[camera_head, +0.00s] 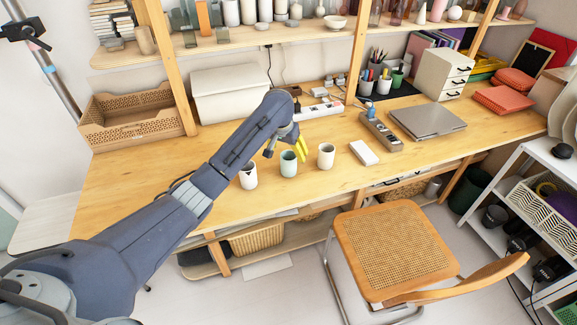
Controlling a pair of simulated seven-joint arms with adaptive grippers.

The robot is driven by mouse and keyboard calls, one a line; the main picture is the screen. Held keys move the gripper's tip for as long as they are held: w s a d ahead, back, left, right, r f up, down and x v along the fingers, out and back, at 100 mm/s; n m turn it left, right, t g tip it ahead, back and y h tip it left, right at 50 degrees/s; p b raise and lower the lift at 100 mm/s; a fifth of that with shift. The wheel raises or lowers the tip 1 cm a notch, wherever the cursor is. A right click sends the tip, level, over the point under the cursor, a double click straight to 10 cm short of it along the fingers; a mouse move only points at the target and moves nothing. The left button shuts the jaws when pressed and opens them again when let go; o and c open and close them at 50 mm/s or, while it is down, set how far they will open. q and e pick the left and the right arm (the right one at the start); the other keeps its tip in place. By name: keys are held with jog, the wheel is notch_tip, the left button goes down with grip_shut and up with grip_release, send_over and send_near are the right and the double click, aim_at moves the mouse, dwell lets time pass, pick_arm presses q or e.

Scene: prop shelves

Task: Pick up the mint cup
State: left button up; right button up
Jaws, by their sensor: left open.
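The mint cup (289,166) stands upright on the wooden desk (140,180) near its front edge, between two pale cups. My left gripper (286,152) is open, with its fingers pointing down just above and behind the mint cup's rim. One finger, with yellow on it, shows to the right of the rim, and a dark finger shows to the left. I cannot tell whether either finger touches the cup. My right gripper is out of view.
A white cup with a dark pattern (249,179) stands close on the left, partly behind my arm. A cream cup (326,158) stands close on the right. A chair (395,245) stands in front.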

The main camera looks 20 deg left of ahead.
pick_arm(q)
jog(key=shift+x, duration=3.3)
jog(key=c, duration=1.4)
jog(key=shift+r, duration=0.1)
